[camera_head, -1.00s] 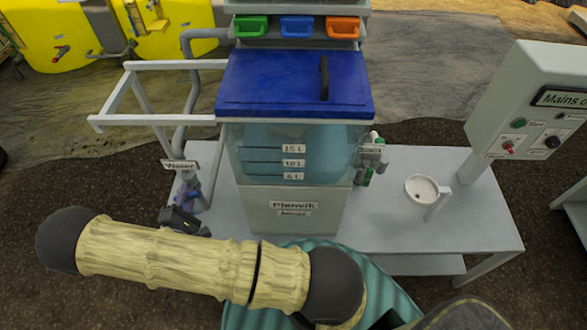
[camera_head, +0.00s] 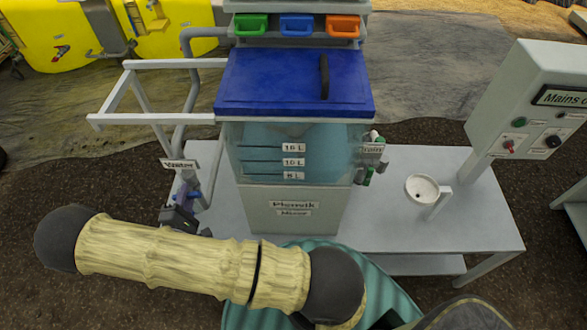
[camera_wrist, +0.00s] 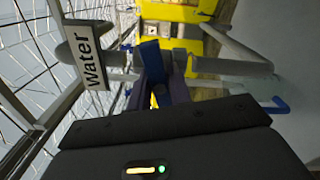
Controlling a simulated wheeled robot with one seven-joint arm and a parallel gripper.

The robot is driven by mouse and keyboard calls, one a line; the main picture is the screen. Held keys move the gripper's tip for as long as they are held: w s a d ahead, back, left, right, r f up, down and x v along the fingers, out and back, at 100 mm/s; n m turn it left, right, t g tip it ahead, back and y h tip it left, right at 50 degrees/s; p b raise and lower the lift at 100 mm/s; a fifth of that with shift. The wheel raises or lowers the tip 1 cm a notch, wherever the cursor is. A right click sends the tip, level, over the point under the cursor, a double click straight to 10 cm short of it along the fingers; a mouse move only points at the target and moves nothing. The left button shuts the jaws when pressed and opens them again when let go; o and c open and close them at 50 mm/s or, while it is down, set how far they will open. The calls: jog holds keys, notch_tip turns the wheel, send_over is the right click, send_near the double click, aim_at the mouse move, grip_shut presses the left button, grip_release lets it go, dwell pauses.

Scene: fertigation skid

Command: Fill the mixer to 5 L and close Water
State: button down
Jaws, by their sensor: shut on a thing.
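The mixer (camera_head: 292,205) stands on a grey bench. Its clear tank (camera_head: 320,150) has 15 L, 10 L and 5 L marks and looks blue-tinted; I cannot make out a clear water line. The Water label (camera_head: 179,165) marks the valve at the mixer's left, and shows in the wrist view (camera_wrist: 92,70). My gripper (camera_head: 186,203) is at this valve, below the label. In the wrist view, my gripper (camera_wrist: 160,90) is shut on the blue Water valve handle (camera_wrist: 151,55). The handle's exact angle is partly hidden by the fingers.
The mixer has a blue lid (camera_head: 285,85). A drain valve (camera_head: 368,165) with green parts sits at its right. A white cup (camera_head: 422,190) stands on the right of the bench, beside a mains control box (camera_head: 535,105). A white frame (camera_head: 155,64) juts out left above the valve.

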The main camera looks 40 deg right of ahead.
jog(key=c, duration=2.2)
grip_release()
jog(key=m+b, duration=0.1)
jog(key=m, duration=0.3)
jog(key=shift+m, duration=0.3)
jog(key=c, duration=1.2)
grip_release()
jog(key=shift+c, duration=0.2)
jog(key=shift+s, duration=0.1)
jog(key=shift+a, duration=0.1)
jog(key=v, duration=0.6)
jog(key=shift+s+a+p, duration=0.2)
jog(key=shift+s+p, duration=0.1)
